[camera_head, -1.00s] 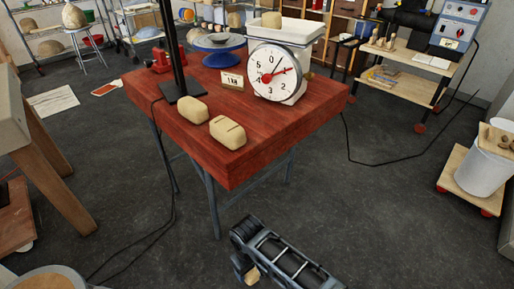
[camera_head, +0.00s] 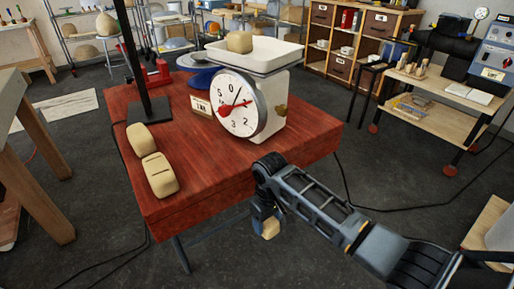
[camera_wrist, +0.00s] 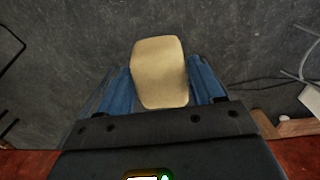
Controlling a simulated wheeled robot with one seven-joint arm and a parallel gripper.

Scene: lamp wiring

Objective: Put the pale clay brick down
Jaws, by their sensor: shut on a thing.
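A pale clay brick (camera_wrist: 159,72) is between the blue fingers of my gripper (camera_wrist: 160,92) in the wrist view, with dark floor behind it. In the head view my gripper (camera_head: 266,222) hangs in front of the red table's front edge, with the brick (camera_head: 270,229) showing below it, lower than the tabletop. Two more pale bricks, one plain (camera_head: 141,140) and one with a dark slot (camera_head: 160,175), lie on the red table (camera_head: 215,165) at the left. Another pale block (camera_head: 239,42) sits in the white scale pan.
The dial scale (camera_head: 248,104) stands on the table's right part, with a small label card (camera_head: 201,106) beside it. A black post (camera_head: 148,109) rises at the left. The tabletop between the slotted brick and the scale is clear.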

